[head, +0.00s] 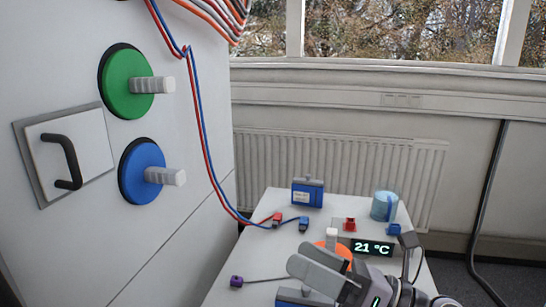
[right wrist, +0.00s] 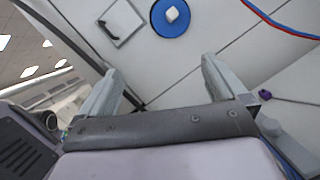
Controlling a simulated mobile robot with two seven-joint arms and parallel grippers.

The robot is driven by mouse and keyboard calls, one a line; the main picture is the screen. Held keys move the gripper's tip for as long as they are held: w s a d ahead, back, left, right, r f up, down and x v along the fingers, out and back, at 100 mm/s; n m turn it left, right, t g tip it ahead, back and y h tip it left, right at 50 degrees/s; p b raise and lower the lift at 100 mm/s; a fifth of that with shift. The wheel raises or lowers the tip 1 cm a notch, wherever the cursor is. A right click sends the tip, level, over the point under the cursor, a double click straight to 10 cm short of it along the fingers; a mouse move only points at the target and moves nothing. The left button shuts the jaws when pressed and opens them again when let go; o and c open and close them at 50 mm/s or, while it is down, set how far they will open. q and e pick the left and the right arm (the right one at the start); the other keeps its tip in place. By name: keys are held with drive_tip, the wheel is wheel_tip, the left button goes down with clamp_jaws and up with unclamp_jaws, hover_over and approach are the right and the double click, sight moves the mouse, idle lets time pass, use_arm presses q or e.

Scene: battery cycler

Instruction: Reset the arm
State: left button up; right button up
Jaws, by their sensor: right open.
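My right gripper (head: 306,257) is in the lower middle of the head view, over the front of the white table. Its grey fingers point left toward the cabinet. In the right wrist view the same gripper (right wrist: 160,78) has its two fingers wide apart, with nothing between them. The cabinet face shows beyond the fingers there, with the blue knob (right wrist: 171,17) near the top. My left gripper is in neither view.
The white cabinet (head: 60,90) at left carries a green knob (head: 125,84), a blue knob (head: 140,172) and a black-handled door (head: 90,143). The table (head: 255,262) holds a blue box (head: 307,192), a blue cup (head: 383,206), cable plugs and a temperature display (head: 372,247).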

drive_tip(key=w+d+m+t+h, duration=0.1)
drive_tip(key=d+m+t+h, duration=0.4)
drive_tip(key=m, duration=0.5)
drive_tip(key=w+d+m+t+h, duration=0.2)
drive_tip(key=d+m+t+h, duration=0.25)
drive_tip(key=m+t, duration=0.4)
drive_tip(key=s+d+f+m+g+h, duration=0.2)
drive_tip(key=d+f+m+g+h, duration=0.3)
drive_tip(key=f+m+h, duration=0.55)
drive_tip(key=s+d+f+m+g, duration=0.4)
drive_tip(key=s+f+m+g, duration=0.25)
drive_tip(key=f+m, duration=0.2)
drive_tip(key=s+a+f+m+g+y, duration=0.15)
drive_tip(key=s+f+g, duration=0.25)
drive_tip(key=s, duration=0.4)
drive_tip(key=s+f+m+g+h, duration=0.1)
drive_tip(key=s+f+m+g, duration=0.2)
drive_tip(key=s, duration=0.5)
drive_tip(key=w+a+f+n+t+y+p, duration=0.1)
drive_tip(key=w+a+f+t+y, duration=0.1)
drive_tip(key=w+f+t, duration=0.4)
drive_tip(key=shift+a+f+t+p, duration=0.25)
drive_tip(key=shift+f+t+p, duration=0.15)
drive_tip(key=shift+f, duration=0.95)
drive_tip(key=shift+w+y, duration=0.1)
drive_tip(key=shift+y, duration=0.15)
